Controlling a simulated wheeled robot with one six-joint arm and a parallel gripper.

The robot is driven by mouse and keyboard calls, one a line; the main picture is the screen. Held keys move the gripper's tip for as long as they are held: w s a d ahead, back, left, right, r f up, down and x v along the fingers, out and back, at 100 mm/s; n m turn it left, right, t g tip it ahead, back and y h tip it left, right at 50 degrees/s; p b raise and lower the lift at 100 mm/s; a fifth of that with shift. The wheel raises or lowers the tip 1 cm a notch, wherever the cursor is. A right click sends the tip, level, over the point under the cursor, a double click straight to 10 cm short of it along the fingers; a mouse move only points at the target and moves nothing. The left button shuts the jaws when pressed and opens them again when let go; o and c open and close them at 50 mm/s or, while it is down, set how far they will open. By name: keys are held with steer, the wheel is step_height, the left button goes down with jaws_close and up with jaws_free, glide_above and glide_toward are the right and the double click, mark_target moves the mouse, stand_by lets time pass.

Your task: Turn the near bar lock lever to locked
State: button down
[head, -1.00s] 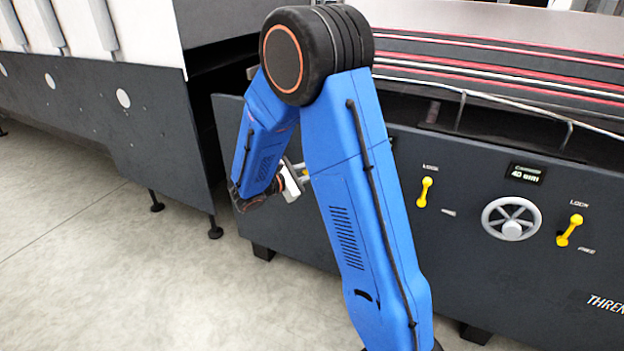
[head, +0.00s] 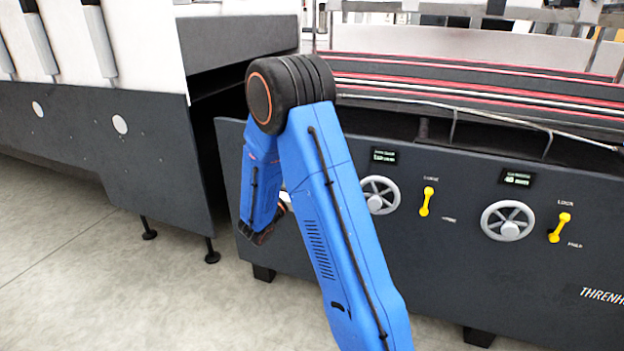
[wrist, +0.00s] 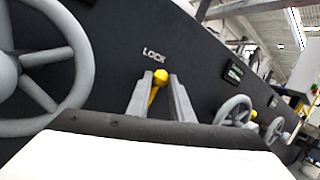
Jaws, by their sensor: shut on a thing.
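In the wrist view my gripper (wrist: 160,98) has its two grey fingers closed around a yellow lever (wrist: 159,78). The lever's round knob shows between the fingertips, just below the word LOCK on the dark panel. Its lower end is hidden by the fingers and gripper body. In the head view my blue arm hides this lever and nearly all of the gripper. Two other yellow levers show there, one in the middle (head: 426,201) and one at the right (head: 560,227), both apart from my gripper.
A grey handwheel (wrist: 40,65) stands close left of my gripper in the wrist view. More handwheels (head: 380,195) (head: 510,220) and small displays (head: 517,178) line the dark panel in the head view. Open floor (head: 90,275) lies at the left.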

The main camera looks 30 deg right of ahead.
steer(key=shift+w+a+f+n+t, duration=0.1)
steer(key=shift+w+a+n+t, duration=0.1)
steer(key=shift+n, duration=0.35)
steer(key=shift+w+a+n+t, duration=0.1)
steer(key=shift+w+n+t, duration=0.1)
steer(key=shift+n, duration=0.35)
steer(key=c, duration=1.6)
jaws_free()
steer(key=shift+o, duration=0.2)
steer(key=v, duration=1.7)
steer(key=shift+f, duration=0.35)
steer(key=shift+s+a, duration=0.1)
